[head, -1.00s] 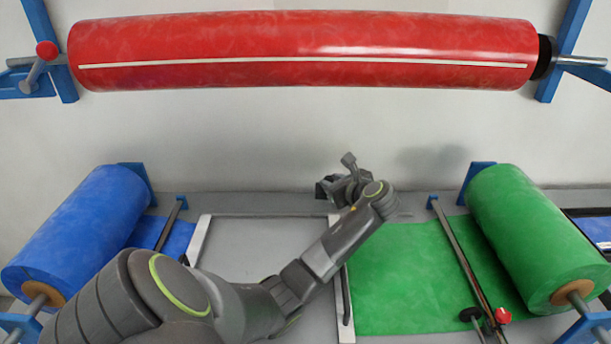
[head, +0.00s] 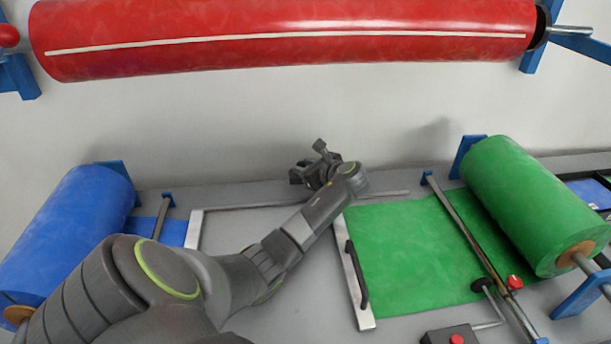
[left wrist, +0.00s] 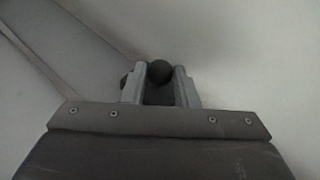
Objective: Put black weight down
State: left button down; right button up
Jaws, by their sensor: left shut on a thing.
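My left gripper (head: 300,172) is at the back of the grey table, near the wall, at the far end of my outstretched arm. In the left wrist view its two grey fingers (left wrist: 159,88) are closed on a dark, rounded thing, which I take to be the black weight (left wrist: 159,70). Only its round end and some dark surface between the fingers show. In the head view I cannot tell the weight apart from the dark gripper. Whether it touches the table cannot be told. My right gripper is not in view.
A green roll (head: 535,205) with its sheet (head: 410,265) lies at right, a blue roll (head: 70,230) at left. A metal frame (head: 358,290) with a black handle borders a bare grey table area (head: 235,225). A red roll (head: 280,40) hangs above.

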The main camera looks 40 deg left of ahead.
pick_arm(q)
notch_tip(320, 180, down, 3)
jog(key=shift+r, duration=0.1)
jog(key=c, duration=1.6)
grip_release()
jog(key=shift+f, duration=0.25)
jog(key=o, duration=0.5)
jog(key=shift+c, duration=0.2)
jog(key=shift+r, duration=0.2)
jog(key=v, duration=1.2)
